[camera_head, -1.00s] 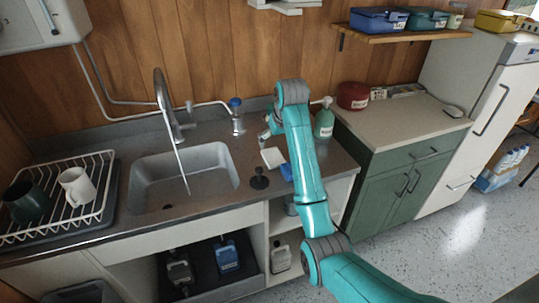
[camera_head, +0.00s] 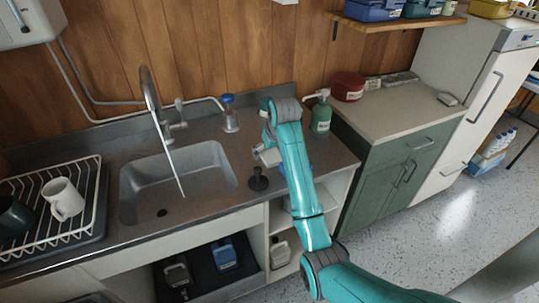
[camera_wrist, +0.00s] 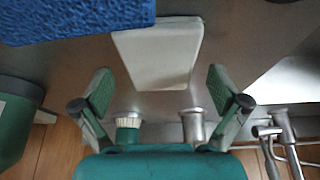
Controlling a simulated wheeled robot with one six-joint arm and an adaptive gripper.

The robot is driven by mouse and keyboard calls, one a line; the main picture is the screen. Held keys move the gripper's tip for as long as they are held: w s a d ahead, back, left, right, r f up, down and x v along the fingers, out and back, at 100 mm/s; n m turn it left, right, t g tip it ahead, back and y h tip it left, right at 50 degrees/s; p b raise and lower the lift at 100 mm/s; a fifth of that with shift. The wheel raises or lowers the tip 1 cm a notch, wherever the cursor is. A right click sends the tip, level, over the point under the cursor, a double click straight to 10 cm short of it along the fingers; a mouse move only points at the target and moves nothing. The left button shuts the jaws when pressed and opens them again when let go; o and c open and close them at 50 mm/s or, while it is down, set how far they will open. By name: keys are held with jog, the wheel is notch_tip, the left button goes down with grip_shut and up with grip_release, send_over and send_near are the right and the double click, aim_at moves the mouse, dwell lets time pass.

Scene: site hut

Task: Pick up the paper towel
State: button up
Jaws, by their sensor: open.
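A white, flat-topped block-like piece (camera_wrist: 158,55), seemingly the paper towel, lies on the grey counter in the wrist view. It also shows as a pale patch (camera_head: 271,157) beside my arm in the head view. My gripper (camera_wrist: 160,80) is open and empty. Its two green-padded fingers are on either side of the white piece's near end, with space on both sides. I cannot tell how high they are above the counter. In the head view my arm hides most of the gripper.
A blue textured sponge-like thing (camera_wrist: 78,20) lies beside the white piece, close to its left. The sink (camera_head: 180,180) and dish rack (camera_head: 97,195) are further left.

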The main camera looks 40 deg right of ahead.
jog(key=shift+f, duration=0.25)
dwell(0.5)
jog(key=c, duration=1.1)
jog(key=shift+o, duration=0.2)
